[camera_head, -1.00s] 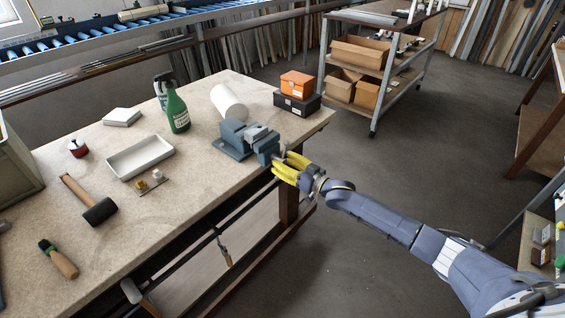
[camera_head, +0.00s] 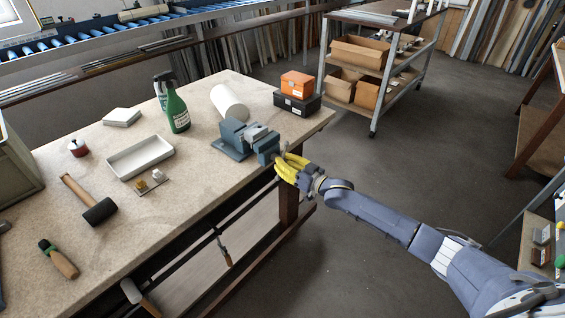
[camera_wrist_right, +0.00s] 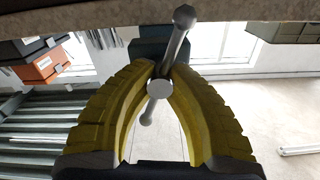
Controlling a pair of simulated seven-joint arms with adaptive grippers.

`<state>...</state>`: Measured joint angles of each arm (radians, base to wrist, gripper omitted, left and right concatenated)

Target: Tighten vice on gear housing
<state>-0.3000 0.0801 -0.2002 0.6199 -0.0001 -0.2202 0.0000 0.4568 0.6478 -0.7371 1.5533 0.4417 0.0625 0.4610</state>
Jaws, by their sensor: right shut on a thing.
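The blue-grey vice (camera_head: 240,138) stands at the right edge of the workbench. The grey gear housing (camera_head: 253,132) appears to sit between its jaws; its finer detail is too small to tell. My right gripper (camera_head: 284,164), with yellow fingers, is at the front end of the vice, just off the bench edge. In the right wrist view the yellow fingertips (camera_wrist_right: 160,72) are closed around the vice's metal screw end and handle bar (camera_wrist_right: 170,50). The bar runs slanted between the fingers, with a knob at each end. My left gripper is not in view.
A black box (camera_head: 297,104) with an orange box (camera_head: 298,85) on it, a white roll (camera_head: 229,102) and a green bottle (camera_head: 176,110) stand behind the vice. A white tray (camera_head: 140,156) and a mallet (camera_head: 98,210) lie to the left.

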